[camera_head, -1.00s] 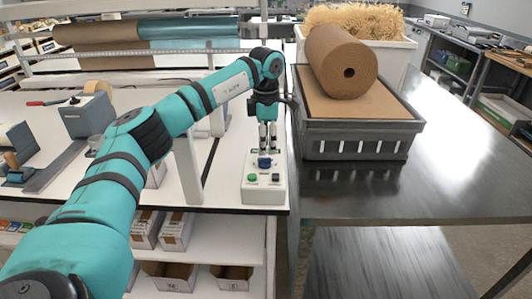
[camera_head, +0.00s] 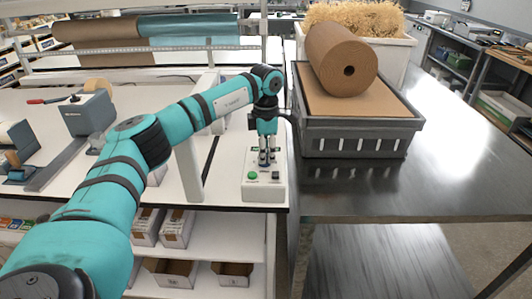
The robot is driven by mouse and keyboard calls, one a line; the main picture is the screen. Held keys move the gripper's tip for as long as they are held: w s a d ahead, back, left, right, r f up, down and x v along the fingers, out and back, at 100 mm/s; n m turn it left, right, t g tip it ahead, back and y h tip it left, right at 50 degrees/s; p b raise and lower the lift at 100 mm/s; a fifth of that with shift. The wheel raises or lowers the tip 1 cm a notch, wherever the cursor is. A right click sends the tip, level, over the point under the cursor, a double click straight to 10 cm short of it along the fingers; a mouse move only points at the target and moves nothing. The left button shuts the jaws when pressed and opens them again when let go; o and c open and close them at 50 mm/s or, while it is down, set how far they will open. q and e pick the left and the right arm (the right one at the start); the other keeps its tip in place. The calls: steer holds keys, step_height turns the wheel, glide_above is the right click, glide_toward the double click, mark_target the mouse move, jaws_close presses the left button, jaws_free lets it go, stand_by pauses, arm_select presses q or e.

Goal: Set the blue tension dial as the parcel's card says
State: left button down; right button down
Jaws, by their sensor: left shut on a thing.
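A small white control box (camera_head: 263,192) stands at the front right corner of the white bench. It has a green button (camera_head: 252,175) at its left and a dark button (camera_head: 276,175) at its right. My left gripper (camera_head: 265,163) points down over the box and is shut on the blue tension dial, which the fingers now mostly hide. The dial's setting and marks cannot be read. No parcel card can be made out. My right gripper is not in view.
A grey crate (camera_head: 355,146) with a brown paper roll (camera_head: 341,60) on cardboard stands right of the box on the dark metal table (camera_head: 460,185). A tape dispenser (camera_head: 88,115) is at left. The metal table's front right is clear.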

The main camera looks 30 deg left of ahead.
arm_select(q)
steer(key=shift+n, duration=0.3)
steer(key=n+p, duration=0.1)
steer(key=n, duration=0.1)
steer(key=shift+r+n, duration=0.15)
steer(key=shift+n, duration=0.25)
steer(key=n, duration=0.4)
steer(key=shift+a+n+p, duration=0.1)
steer(key=shift+n+p, duration=0.2)
steer(key=shift+p, duration=0.1)
steer(key=n+p, duration=0.1)
steer(key=n, duration=0.3)
steer(key=shift+w, duration=0.1)
steer(key=shift+a+n, duration=0.1)
steer(key=shift+n, duration=1.8)
steer(key=c, duration=1.4)
jaws_free()
steer(key=shift+o, duration=0.2)
